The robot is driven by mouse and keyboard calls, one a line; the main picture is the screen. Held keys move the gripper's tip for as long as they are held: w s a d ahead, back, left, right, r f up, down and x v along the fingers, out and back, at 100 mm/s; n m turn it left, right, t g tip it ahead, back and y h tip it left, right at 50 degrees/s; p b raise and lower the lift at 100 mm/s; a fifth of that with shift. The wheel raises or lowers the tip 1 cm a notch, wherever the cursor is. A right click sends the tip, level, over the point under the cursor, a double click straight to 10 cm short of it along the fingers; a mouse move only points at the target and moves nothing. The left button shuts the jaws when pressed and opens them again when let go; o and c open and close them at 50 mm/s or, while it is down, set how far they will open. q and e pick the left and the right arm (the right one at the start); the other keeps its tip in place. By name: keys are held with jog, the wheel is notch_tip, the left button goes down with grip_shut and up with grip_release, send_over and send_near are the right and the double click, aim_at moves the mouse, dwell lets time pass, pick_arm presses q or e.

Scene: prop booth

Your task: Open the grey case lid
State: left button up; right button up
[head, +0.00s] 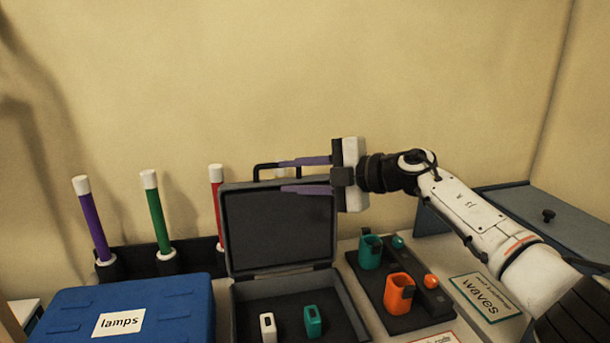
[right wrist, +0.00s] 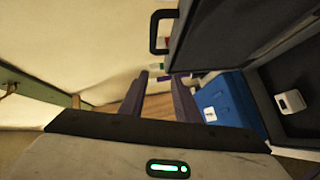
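The grey case (head: 236,308) sits on the table with its lid (head: 278,230) raised and standing roughly upright at the back. A black handle (head: 262,168) sticks up from the lid's top edge; it also shows in the right wrist view (right wrist: 153,32). My right gripper (head: 281,176) is at the lid's top edge, its two purple fingers pointing left and spread apart. In the right wrist view the fingers (right wrist: 158,84) have nothing between them, and the lid (right wrist: 225,30) is beside them. I cannot tell whether a finger touches the lid. My left gripper is out of view.
Inside the case are a white item (head: 268,326) and a teal item (head: 312,320). A blue "lamps" box (head: 185,300) stands close on the left. A dark tray (head: 378,300) with teal and orange holders is on the right. Purple, green and red sticks (head: 157,215) stand behind.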

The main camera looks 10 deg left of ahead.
jog(key=b+v, duration=0.2)
jog(key=v, duration=0.8)
jog(key=shift+s+d+r, duration=0.1)
